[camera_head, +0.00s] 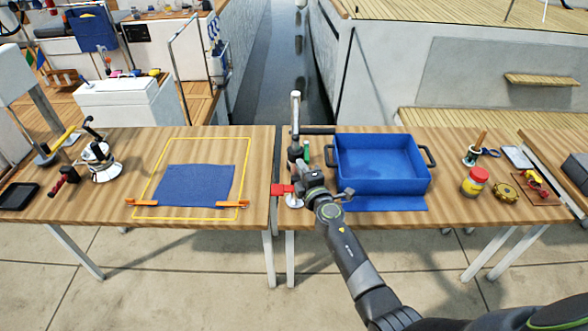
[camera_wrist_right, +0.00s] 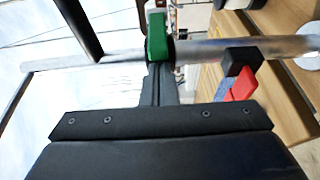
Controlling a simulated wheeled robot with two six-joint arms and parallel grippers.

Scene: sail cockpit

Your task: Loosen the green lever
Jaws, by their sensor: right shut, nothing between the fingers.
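The green lever (camera_head: 306,151) sits on the upright metal pole (camera_head: 295,106) at the inner edge of the right table. In the right wrist view the green lever (camera_wrist_right: 157,36) shows large, against the pole (camera_wrist_right: 105,59), which runs across the picture. My right gripper (camera_head: 303,167) is shut and empty, just below the green lever. In the wrist view its closed fingers (camera_wrist_right: 160,74) end at the lever's lower end; I cannot tell whether they touch it. A red lever (camera_head: 283,189) sits lower on the pole's clamp. My left gripper is not in view.
A blue bin (camera_head: 341,180) stands close right of my gripper. A dark bar (camera_head: 318,130) sticks out from the pole above the green lever. A blue cloth (camera_head: 195,186) lies on the left table (camera_head: 110,205). A gap separates the two tables.

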